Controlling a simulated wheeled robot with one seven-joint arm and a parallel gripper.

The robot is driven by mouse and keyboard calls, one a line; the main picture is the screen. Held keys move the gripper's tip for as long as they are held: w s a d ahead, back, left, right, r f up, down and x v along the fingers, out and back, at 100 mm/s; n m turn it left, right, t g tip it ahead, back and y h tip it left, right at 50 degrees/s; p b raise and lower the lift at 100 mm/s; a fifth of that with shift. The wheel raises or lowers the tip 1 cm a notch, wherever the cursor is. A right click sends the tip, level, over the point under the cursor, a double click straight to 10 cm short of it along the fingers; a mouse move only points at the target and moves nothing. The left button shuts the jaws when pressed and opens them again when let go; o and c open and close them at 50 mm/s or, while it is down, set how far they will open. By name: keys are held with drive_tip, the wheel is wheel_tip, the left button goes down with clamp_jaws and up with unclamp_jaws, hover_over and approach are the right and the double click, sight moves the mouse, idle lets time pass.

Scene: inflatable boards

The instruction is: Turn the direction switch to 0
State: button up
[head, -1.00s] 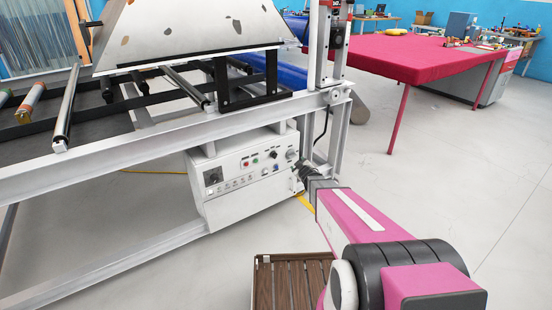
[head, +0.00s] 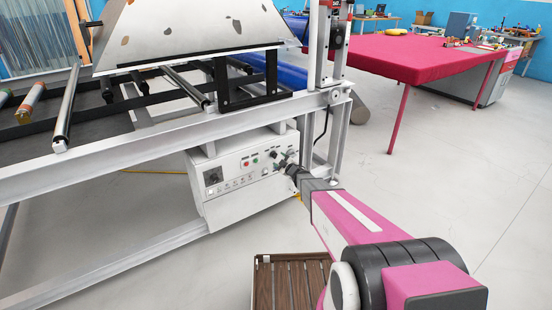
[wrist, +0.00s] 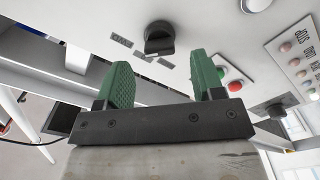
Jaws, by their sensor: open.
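A black rotary knob (wrist: 160,38) sits on the white control panel, just beyond my fingertips in the wrist view. I see no contact with the knob. In the head view my gripper (head: 283,161) is at the right part of the control box (head: 222,205) front and hides some of the controls there.
The frame beam (head: 180,133) runs above the box. A brown slatted crate (head: 292,285) stands on the floor below my arm.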

sight(276, 157)
drive_tip(key=x, duration=0.4)
drive_tip(key=shift+w, duration=0.1)
drive_tip(key=shift+c, duration=0.3)
drive_tip(key=c, duration=0.9)
